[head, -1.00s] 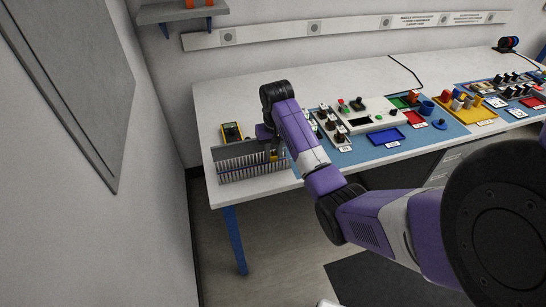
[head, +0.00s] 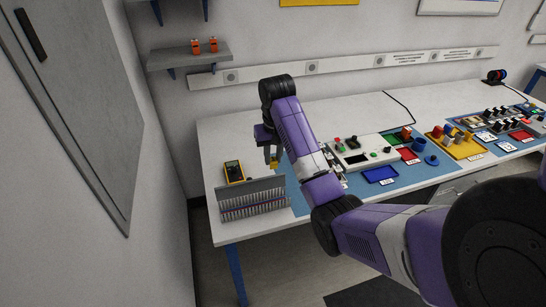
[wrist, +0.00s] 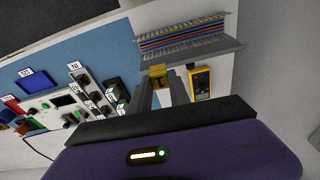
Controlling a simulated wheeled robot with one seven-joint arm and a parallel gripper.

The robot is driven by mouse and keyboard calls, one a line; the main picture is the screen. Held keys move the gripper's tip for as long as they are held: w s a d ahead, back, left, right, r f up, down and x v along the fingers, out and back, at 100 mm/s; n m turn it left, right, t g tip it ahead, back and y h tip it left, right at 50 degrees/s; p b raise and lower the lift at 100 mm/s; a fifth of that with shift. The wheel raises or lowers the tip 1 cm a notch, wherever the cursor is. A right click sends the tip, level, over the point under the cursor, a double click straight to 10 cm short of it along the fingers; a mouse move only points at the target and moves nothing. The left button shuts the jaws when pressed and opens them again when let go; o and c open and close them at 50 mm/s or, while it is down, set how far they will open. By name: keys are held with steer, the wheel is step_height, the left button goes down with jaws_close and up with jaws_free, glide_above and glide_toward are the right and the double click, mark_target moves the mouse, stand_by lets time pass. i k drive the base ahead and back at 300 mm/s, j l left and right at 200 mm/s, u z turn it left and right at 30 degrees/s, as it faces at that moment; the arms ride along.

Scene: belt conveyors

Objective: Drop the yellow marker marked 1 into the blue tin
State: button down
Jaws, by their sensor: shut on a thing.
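The yellow marker (head: 274,166) is held in my gripper (head: 272,158), above the left end of the workbench. In the wrist view the yellow marker (wrist: 158,72) shows at the tips of the two grey fingers (wrist: 163,92); its number cannot be read. The jaws are shut on it. The blue tin (head: 418,145) stands upright on the blue mat, well to the right of my gripper, beside a red tray. I cannot pick the tin out with certainty in the wrist view.
A grey rack with coloured wires (head: 252,203) stands at the bench's front left. A yellow multimeter (head: 233,171) lies behind it. A control box (head: 362,150), a blue tray (head: 380,174) and a small round blue item (head: 431,160) lie between or near gripper and tin.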

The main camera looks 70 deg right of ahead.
mark_target(417, 148)
steer(key=k+l+z, duration=0.1)
steer(key=k+l, duration=0.15)
steer(key=k+l+z, duration=0.1)
steer(key=l, duration=0.25)
steer(key=k+l+z, duration=0.1)
steer(key=k+l, duration=0.2)
steer(key=k+l+z, duration=0.1)
steer(key=l, duration=0.3)
steer(key=k+l+z, duration=0.1)
steer(key=k+l, duration=0.15)
steer(key=l, duration=0.15)
steer(key=k+l+z, duration=0.1)
steer(key=l, duration=0.25)
steer(key=k, duration=0.05)
